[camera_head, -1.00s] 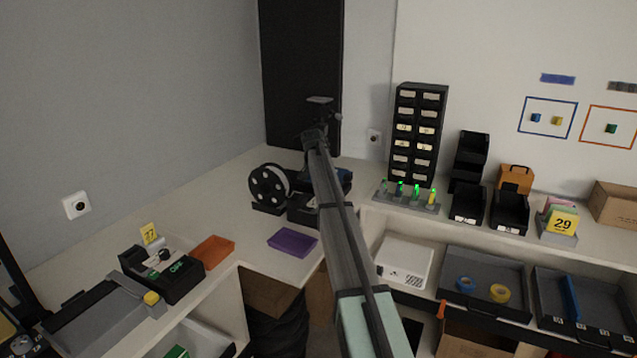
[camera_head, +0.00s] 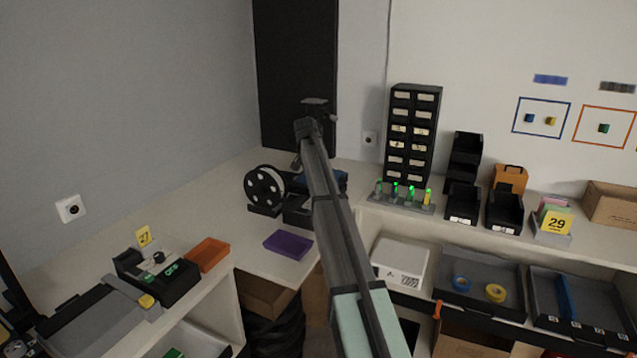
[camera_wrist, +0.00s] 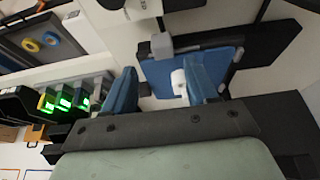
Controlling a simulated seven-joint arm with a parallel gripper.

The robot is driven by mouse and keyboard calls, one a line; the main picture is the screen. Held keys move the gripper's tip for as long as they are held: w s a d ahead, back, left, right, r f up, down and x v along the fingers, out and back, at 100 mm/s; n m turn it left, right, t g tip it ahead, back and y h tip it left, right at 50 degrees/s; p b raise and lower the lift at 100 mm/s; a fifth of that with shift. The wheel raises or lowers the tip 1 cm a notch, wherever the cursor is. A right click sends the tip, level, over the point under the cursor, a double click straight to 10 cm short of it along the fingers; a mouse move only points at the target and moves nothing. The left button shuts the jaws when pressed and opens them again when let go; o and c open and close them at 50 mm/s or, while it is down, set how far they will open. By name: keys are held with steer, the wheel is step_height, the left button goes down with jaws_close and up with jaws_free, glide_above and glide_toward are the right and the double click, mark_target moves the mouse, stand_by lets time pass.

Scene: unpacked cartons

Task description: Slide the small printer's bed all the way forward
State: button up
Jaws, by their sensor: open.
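The small printer (camera_head: 300,208) stands on the corner bench with a dark body, partly hidden behind my arm. Its blue bed (camera_head: 336,181) shows beside the arm. In the wrist view the blue bed (camera_wrist: 222,62) lies beyond my fingers, with a small white piece (camera_wrist: 178,82) in front of it and a grey block (camera_wrist: 161,44) at its edge. My gripper (camera_wrist: 163,82) is open, its two blue fingers apart, with the white piece appearing between them. I cannot tell whether a finger touches it. In the head view my fingers are not clear.
A spool (camera_head: 265,188) stands left of the printer. A purple tray (camera_head: 288,244) lies in front of it. A drawer tower (camera_head: 412,135) and a rack with green lights (camera_head: 403,197) stand to the right. Bare bench lies left of the spool.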

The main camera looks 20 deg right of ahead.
steer(key=v, duration=0.8)
steer(key=shift+r, duration=0.25)
steer(key=shift+s, duration=0.1)
